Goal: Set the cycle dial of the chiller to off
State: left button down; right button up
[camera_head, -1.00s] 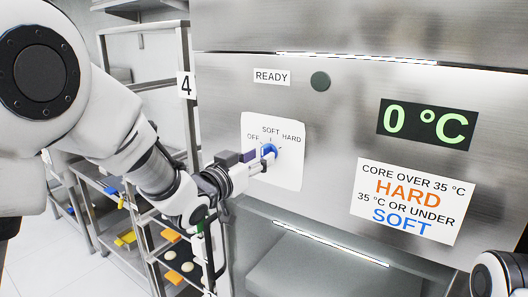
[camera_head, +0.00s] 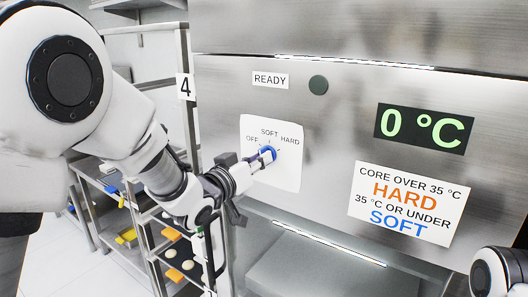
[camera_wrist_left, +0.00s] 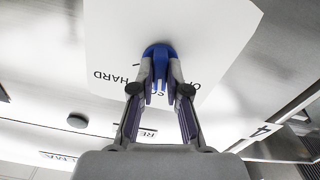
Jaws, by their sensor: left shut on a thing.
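The blue cycle dial (camera_head: 268,153) sits on a white panel (camera_head: 288,172) marked OFF, SOFT and HARD on the steel front of the chiller (camera_head: 330,135). My left gripper (camera_head: 258,161) reaches it from the left and is shut on it. In the left wrist view the label appears upside down, and the two fingers of the left gripper (camera_wrist_left: 160,92) lie on either side of the blue dial (camera_wrist_left: 159,52). The fingers partly hide the dial, and I cannot tell exactly which mark it points to. My right gripper is out of view.
A READY sign (camera_head: 270,80) and a dark round lamp (camera_head: 318,82) are above the dial. A display (camera_head: 423,128) reads 0 °C, above a HARD/SOFT notice (camera_head: 403,203). A rack with trays (camera_head: 172,255) stands at the left, close to my left arm.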

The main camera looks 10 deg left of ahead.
pick_arm(q)
jog(key=shift+n, duration=0.8)
jog(key=shift+p, duration=0.3)
jog(key=n+p, duration=0.2)
jog(key=n, duration=0.2)
jog(key=shift+n, duration=0.3)
